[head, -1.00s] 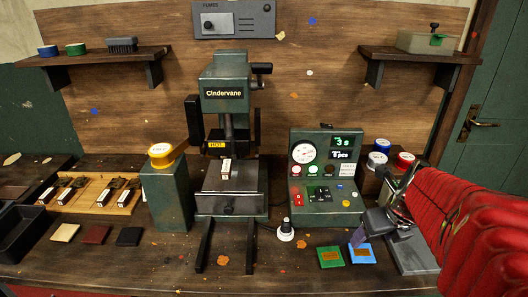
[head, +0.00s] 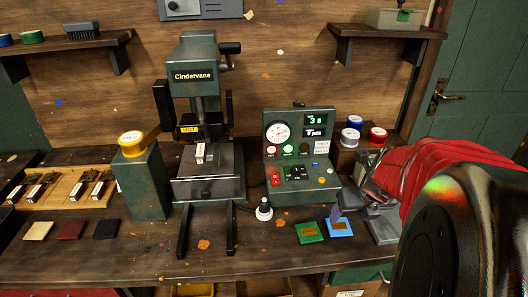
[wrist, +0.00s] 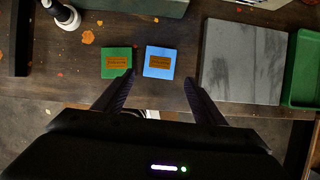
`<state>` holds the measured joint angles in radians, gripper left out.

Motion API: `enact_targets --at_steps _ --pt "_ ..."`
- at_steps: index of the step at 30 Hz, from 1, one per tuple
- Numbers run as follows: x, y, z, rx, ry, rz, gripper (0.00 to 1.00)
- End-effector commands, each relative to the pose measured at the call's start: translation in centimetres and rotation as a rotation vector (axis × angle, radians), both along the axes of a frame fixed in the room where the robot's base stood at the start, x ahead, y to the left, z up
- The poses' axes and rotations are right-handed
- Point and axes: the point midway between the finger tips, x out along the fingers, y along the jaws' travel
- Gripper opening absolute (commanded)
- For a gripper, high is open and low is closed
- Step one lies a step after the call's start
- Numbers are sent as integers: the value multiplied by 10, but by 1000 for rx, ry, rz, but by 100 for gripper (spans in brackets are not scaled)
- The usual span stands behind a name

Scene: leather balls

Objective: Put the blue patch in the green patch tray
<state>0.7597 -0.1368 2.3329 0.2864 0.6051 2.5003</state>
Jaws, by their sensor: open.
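The blue patch (head: 340,230) is a flat blue square with a brown label, lying on the bench. It also shows in the wrist view (wrist: 171,48). A green patch (head: 309,232) of the same kind lies just left of it and shows in the wrist view (wrist: 116,51). My gripper (wrist: 158,78) is open and empty, its fingertips on the near side of the blue patch; the left tip overlaps the green patch's corner in the picture. The gripper (head: 335,214) is seen small at the arm's end. A green tray (wrist: 294,104) is cut off at the wrist view's right edge.
A grey slab (wrist: 242,62) lies between the blue patch and the green tray. A black-and-white knob (head: 264,210) stands left of the patches. The control box (head: 300,194) and the press (head: 208,180) stand behind. The bench's front edge is close to the patches.

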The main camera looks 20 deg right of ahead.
Motion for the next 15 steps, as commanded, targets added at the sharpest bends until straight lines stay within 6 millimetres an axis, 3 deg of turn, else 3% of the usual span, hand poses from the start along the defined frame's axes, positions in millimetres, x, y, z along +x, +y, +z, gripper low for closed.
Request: enact_targets --at_steps 9,15 --pt "13 -4 -34 3 2 1 64" --pt "16 -5 -41 1 1 -1 64"
